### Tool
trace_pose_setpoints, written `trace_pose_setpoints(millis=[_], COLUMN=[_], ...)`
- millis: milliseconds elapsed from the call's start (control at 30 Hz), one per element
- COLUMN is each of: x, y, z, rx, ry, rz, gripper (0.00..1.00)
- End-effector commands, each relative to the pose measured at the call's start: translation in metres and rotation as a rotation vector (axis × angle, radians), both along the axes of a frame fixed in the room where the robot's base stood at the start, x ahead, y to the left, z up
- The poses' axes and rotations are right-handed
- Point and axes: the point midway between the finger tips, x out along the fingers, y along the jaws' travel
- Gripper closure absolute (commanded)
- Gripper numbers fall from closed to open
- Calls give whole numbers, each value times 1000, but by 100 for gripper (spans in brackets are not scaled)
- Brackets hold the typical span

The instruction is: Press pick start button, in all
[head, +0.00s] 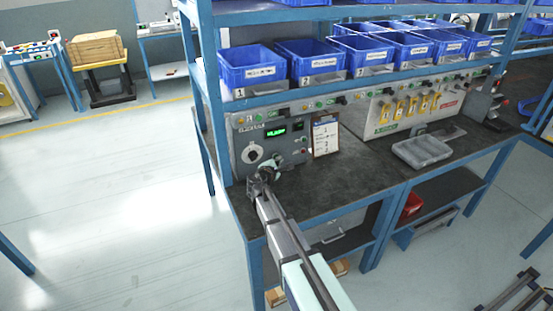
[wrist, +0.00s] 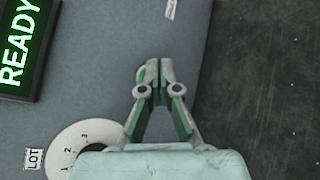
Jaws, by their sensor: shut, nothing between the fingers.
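My gripper (wrist: 156,72) is shut and empty, its fingertips together in front of the grey panel. In the wrist view the edge of a round green button (wrist: 142,76) with a pale rim shows just left of the fingertips. The fingers hide most of the button, and I cannot tell whether they touch it. No label naming it as pick start is readable. In the head view my gripper (head: 266,170) is at the lower part of the control panel (head: 290,156), right of the dial, and hides the spot behind it.
The panel carries a green READY display (wrist: 17,42) and a numbered LOT dial (wrist: 75,145). A small sign (head: 325,134) stands right of the panel on the dark bench top (head: 340,183). Blue bins (head: 251,68) line the shelf above. A grey tray (head: 422,151) lies farther right.

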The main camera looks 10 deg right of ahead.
Motion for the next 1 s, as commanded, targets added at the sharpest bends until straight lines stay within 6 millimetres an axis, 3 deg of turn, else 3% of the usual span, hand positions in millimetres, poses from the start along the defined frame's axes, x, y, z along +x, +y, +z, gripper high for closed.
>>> trace_pose_setpoints(millis=[533, 1000], x=[3, -13], y=[1, -3], z=[0, -1], rx=[0, 1], ry=[0, 0], rz=[1, 1], gripper=[100, 100])
